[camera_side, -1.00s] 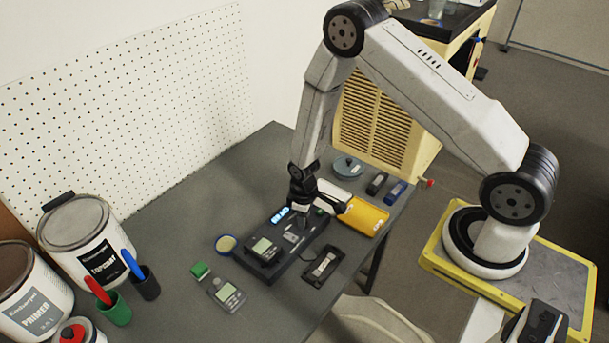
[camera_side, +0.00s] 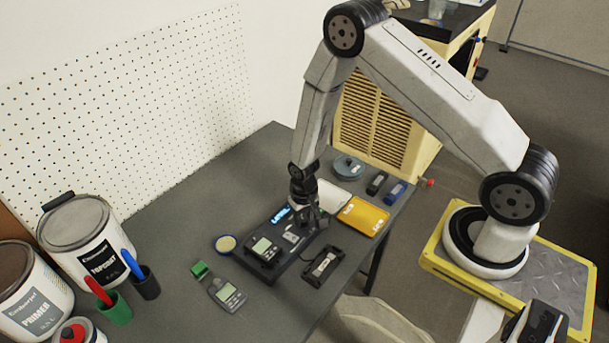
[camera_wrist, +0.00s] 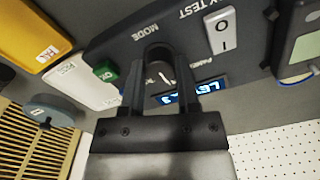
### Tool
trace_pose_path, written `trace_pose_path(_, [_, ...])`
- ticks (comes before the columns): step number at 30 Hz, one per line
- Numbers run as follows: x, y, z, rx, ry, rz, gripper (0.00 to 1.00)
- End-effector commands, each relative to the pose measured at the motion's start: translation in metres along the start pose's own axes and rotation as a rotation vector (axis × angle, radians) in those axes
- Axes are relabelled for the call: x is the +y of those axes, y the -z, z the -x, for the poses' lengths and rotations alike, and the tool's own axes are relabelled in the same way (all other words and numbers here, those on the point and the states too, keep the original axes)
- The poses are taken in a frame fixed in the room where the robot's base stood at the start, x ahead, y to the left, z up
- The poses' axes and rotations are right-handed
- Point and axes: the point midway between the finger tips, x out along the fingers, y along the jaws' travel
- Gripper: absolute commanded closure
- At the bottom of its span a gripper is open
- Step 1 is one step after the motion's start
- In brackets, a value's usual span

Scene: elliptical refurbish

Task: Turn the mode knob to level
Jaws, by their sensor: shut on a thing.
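The dark test box (camera_side: 283,259) sits on the grey table, with a lit blue display (camera_side: 280,215) at its far end. The mode knob (camera_wrist: 159,68) is a dark round knob by the MODE lettering in the wrist view, with a white pointer mark. My gripper (camera_wrist: 160,80) is shut on the knob, one finger on each side, and hides much of it. My gripper also shows in the side view (camera_side: 310,218), upright over the far end of the box. The display, upside down and partly covered in the wrist view (camera_wrist: 190,92), appears to read LEVEL.
A green button (camera_wrist: 105,71) and a white rocker switch (camera_wrist: 221,30) flank the knob. A handheld meter (camera_side: 263,250) rests on the box.

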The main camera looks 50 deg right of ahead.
Motion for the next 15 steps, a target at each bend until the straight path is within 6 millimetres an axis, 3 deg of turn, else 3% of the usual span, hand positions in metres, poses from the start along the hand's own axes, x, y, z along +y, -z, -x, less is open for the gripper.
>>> trace_pose_path(15, [0.0,-0.0005,0.0004,-0.002,-0.001,-0.045,1.0])
